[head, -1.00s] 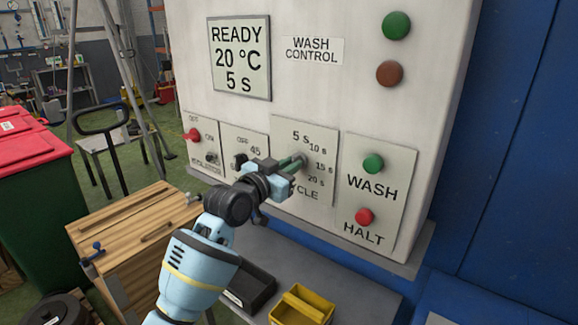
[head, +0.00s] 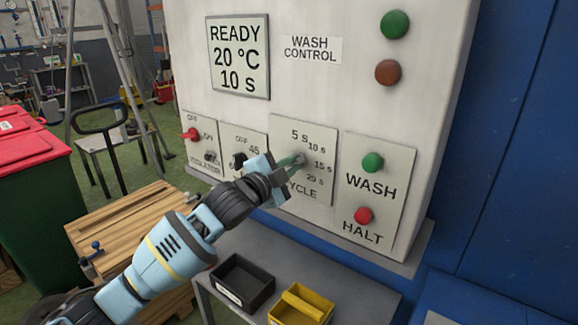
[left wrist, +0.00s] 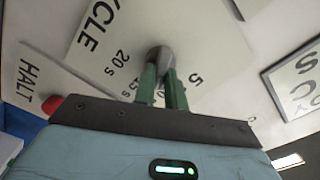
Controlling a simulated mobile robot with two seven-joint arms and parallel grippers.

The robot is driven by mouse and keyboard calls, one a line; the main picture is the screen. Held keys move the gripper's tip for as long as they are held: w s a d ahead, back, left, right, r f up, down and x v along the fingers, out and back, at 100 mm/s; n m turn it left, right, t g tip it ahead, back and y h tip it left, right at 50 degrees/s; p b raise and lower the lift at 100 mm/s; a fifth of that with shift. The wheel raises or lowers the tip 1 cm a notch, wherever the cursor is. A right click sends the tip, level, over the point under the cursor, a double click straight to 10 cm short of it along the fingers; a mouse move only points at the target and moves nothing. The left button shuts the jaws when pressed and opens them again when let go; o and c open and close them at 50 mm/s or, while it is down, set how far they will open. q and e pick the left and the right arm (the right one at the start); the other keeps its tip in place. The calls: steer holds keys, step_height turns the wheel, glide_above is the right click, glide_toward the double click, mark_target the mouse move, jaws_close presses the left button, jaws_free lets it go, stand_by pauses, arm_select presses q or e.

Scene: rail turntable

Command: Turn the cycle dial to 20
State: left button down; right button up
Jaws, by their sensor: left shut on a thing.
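The cycle dial (left wrist: 160,55) is a round grey knob on the white cycle plate (head: 318,190), which is marked 5 s, 10 s, 15 s and 20 s. My left gripper (head: 300,160) is shut on the dial; its green fingers (left wrist: 161,85) lie on either side of the knob in the left wrist view. The gripper hides most of the dial and its pointer in the head view. The display (head: 239,57) reads READY, 20 °C, 10 s. My right gripper is not in view.
The wash button (head: 373,162) is green and the halt button (head: 363,215) is red, both right of the dial. A temperature dial (head: 238,161) and a red isolator switch (head: 191,134) are to its left. A black bin (head: 243,282) and a yellow bin (head: 301,305) stand below.

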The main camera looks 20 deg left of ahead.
arm_select(q)
steer(key=m, duration=0.7)
steer(key=shift+f, duration=0.15)
steer(key=m, duration=0.4)
steer(key=shift+f+m, duration=0.15)
steer(key=shift+m, duration=1.85)
steer(key=c, duration=1.5)
jaws_free()
steer(key=shift+o, duration=0.2)
steer(key=shift+a, duration=0.1)
steer(key=v, duration=0.7)
steer(key=shift+s, duration=0.4)
